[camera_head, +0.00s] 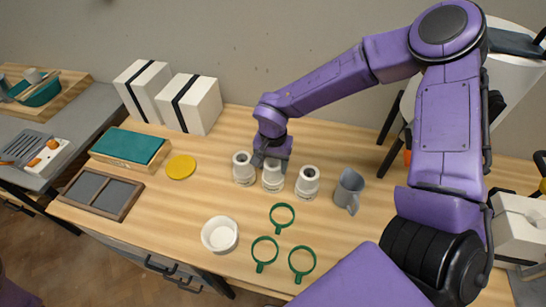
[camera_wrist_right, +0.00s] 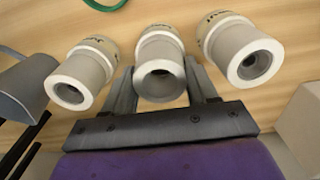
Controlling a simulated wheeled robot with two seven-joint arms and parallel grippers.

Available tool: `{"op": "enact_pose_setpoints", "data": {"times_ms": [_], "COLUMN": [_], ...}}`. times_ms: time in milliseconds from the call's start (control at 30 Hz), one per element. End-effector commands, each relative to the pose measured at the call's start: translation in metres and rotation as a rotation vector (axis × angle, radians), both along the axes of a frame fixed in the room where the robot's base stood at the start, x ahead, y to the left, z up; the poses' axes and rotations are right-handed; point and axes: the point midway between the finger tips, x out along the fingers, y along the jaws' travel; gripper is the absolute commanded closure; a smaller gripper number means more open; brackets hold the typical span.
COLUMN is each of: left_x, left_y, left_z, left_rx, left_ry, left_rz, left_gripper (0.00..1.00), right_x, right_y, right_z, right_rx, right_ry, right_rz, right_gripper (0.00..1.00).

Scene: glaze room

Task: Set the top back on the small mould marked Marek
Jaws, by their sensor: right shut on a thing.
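Three small pale moulds stand in a row on the wooden table: the left mould (camera_head: 244,169), the middle mould (camera_head: 272,177) and the right mould (camera_head: 308,183). Each has a narrower upper piece with a round hole. My right gripper (camera_head: 270,160) is at the middle mould, shut on its upper piece. In the right wrist view the middle upper piece (camera_wrist_right: 160,81) sits between the two fingers, above its wider body (camera_wrist_right: 158,36). Dark lettering shows on the mould bodies, too small to read. I cannot tell whether the held piece touches its body. My left gripper is out of view.
Three green ring-handled bands (camera_head: 282,214) and a white bowl (camera_head: 220,234) lie in front. A yellow disc (camera_head: 181,167), teal-topped box (camera_head: 130,147), slate frame (camera_head: 101,193) and white striped blocks (camera_head: 191,103) are left.

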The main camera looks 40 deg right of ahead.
Motion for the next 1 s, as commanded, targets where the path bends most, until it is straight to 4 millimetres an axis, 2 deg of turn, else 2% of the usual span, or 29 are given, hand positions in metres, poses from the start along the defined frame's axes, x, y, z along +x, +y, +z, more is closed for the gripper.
{"op": "enact_pose_setpoints", "data": {"times_ms": [967, 1000], "left_x": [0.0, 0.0], "left_y": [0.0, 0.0], "left_z": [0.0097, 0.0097], "left_rx": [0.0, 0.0], "left_ry": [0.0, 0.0], "left_rz": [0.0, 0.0], "left_gripper": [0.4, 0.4], "right_x": [0.0001, 0.0001], "right_y": [-0.0001, -0.0001], "right_z": [-0.0012, -0.0012], "right_rx": [0.0, 0.0], "right_ry": [0.0, 0.0], "right_rz": [-0.001, -0.001], "right_gripper": [0.74, 0.39]}}
